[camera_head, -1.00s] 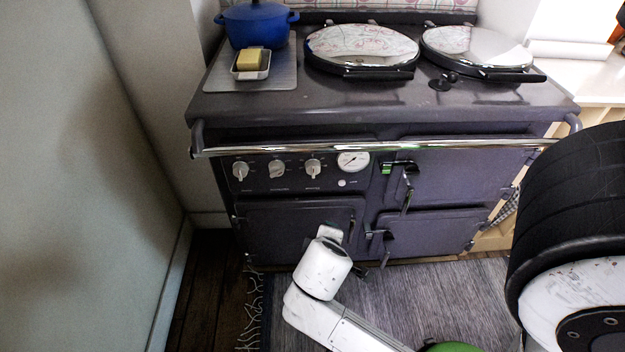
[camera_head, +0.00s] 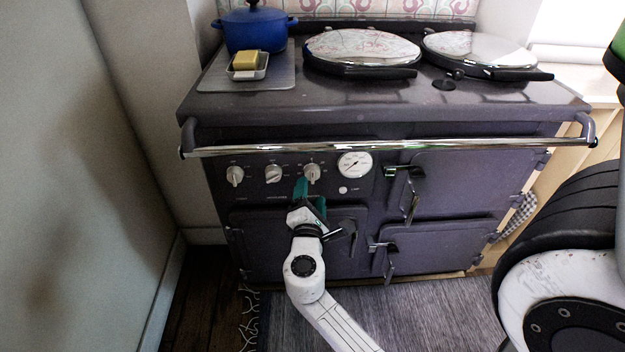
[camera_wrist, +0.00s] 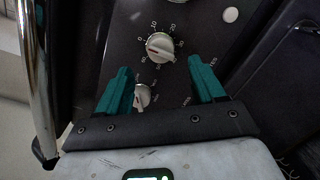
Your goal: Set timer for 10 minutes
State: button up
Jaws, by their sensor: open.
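The timer knob (camera_head: 312,173) is the rightmost of three silver knobs on the dark range's control panel. In the wrist view the timer knob (camera_wrist: 160,46) has a minute scale around it, with 10 and 20 readable; its exact setting is unclear. My gripper (camera_head: 310,192) is just below this knob in the head view. In the wrist view my gripper (camera_wrist: 157,66) is open, its teal fingers spread and empty. The timer knob lies ahead of the fingertips, roughly between them, with no visible contact. Another knob (camera_wrist: 143,95) is partly hidden by the left finger.
A chrome rail (camera_head: 390,145) runs across above the panel. A round gauge (camera_head: 354,164) and a small white button (camera_wrist: 230,14) are to the knob's right. Oven door handles (camera_head: 409,190) stick out further right. A blue pot (camera_head: 254,30) and butter dish (camera_head: 248,67) stand on top.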

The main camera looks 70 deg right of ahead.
aim_at(313, 178)
jog(key=x, duration=0.6)
jog(key=shift+d, duration=0.3)
jog(key=shift+c, duration=0.4)
jog(key=c, duration=0.9)
jog(key=shift+c, duration=0.2)
jog(key=shift+b, duration=0.35)
jog(key=m+b, duration=0.2)
jog(key=m, duration=0.2)
jog(key=shift+f+m+y+b, duration=0.15)
jog(key=shift+m+y+b, duration=0.15)
jog(key=shift+b, duration=0.05)
jog(key=m+b, duration=0.2)
jog(key=m, duration=0.2)
jog(key=shift+m+y+b, duration=0.3)
jog(key=shift+m, duration=0.1)
jog(key=shift+t, duration=0.3)
